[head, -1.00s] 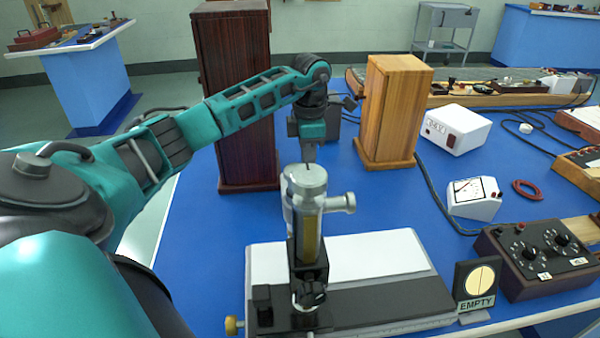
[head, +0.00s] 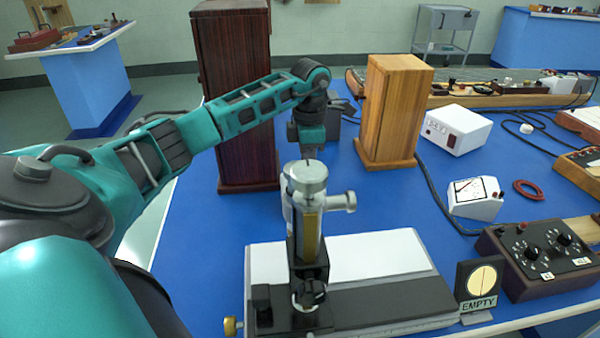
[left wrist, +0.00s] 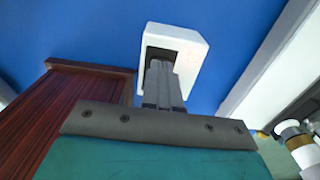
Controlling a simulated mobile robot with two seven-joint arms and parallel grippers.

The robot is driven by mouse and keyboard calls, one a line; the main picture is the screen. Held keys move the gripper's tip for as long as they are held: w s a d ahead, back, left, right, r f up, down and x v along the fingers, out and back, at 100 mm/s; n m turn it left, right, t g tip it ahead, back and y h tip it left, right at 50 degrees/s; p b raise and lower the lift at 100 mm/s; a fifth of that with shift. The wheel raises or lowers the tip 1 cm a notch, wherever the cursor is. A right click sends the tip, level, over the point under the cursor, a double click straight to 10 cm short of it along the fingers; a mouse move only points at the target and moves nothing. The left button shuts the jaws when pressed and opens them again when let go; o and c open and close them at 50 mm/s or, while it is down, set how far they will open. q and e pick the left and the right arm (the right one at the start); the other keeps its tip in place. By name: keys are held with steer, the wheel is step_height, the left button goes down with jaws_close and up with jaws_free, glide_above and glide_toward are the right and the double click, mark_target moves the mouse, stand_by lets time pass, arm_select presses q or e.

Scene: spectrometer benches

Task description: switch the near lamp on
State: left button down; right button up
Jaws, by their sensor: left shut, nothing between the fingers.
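No lamp can be made out for certain. In the left wrist view a white box (left wrist: 192,45) with a dark recess in its face sits on the blue bench top. The shut, empty fingers of my left gripper (left wrist: 160,75) point at that recess; whether they touch it cannot be told. In the head view my left gripper (head: 311,153) points down just behind the round top of a metal viewing instrument (head: 309,205). The white box is not made out there, and the instrument hides the area below the gripper. My right gripper is not in view.
A tall dark wood cabinet (head: 235,90) stands left of the gripper, and also in the left wrist view (left wrist: 75,105). A light wood box (head: 390,110) stands to the right. A dark knob box (head: 535,255) and an EMPTY sign (head: 478,287) are at front right.

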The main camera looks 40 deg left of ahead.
arm_select(q)
step_height(320, 180, up, 7)
steer(key=p, duration=0.6)
steer(key=shift+f, duration=0.1)
steer(key=shift+s, duration=0.1)
stand_by(0.7)
